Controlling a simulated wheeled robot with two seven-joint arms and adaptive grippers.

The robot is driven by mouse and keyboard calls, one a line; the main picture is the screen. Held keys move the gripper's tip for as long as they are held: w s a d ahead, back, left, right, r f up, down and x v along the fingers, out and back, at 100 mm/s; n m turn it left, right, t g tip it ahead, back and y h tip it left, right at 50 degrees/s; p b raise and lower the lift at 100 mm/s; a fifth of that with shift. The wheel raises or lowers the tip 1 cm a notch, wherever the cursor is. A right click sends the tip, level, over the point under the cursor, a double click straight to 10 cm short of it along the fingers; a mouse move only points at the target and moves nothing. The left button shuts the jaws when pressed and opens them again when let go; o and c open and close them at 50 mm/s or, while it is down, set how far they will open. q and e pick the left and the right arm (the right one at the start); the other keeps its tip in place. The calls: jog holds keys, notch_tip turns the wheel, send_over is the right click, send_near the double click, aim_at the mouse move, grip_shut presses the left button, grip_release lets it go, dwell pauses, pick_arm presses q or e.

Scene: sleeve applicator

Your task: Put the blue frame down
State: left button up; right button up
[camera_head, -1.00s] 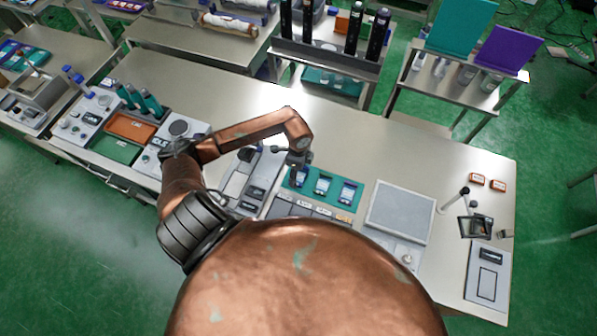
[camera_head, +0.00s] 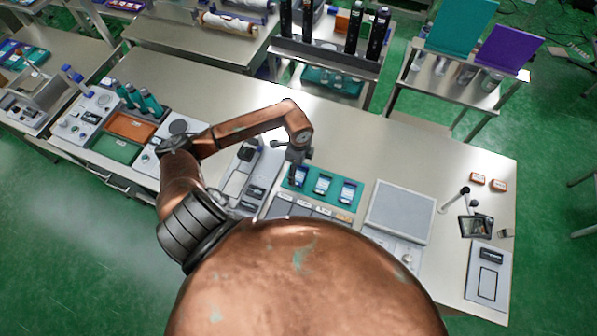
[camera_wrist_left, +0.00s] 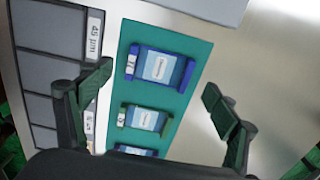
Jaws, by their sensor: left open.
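Two blue frames and a green frame (camera_wrist_left: 145,118) lie in a row on a teal mat (camera_wrist_left: 190,60). One blue frame (camera_wrist_left: 160,66) is fully visible in the left wrist view. The other blue frame (camera_wrist_left: 135,151) is partly hidden by my gripper's body at the bottom. In the head view, the right blue frame (camera_head: 347,193) and left blue frame (camera_head: 301,176) lie flat on the mat. My left gripper (camera_wrist_left: 160,85) is open and empty, with its fingers spread on either side of the row. In the head view it hangs by the mat's left end (camera_head: 297,164). My right gripper is out of view.
A row of grey labelled compartments (camera_wrist_left: 48,68) runs along the mat's front. A grey square plate (camera_head: 400,212) stands to the right, with a small stand (camera_head: 475,222) beyond. A grey device (camera_head: 240,175) stands left of the mat. The table behind the mat is clear.

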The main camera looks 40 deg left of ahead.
aim_at(298, 176)
pick_arm(q)
notch_tip(298, 176, up, 9)
jog(key=b, duration=0.1)
jog(key=shift+r, duration=0.15)
dwell(0.6)
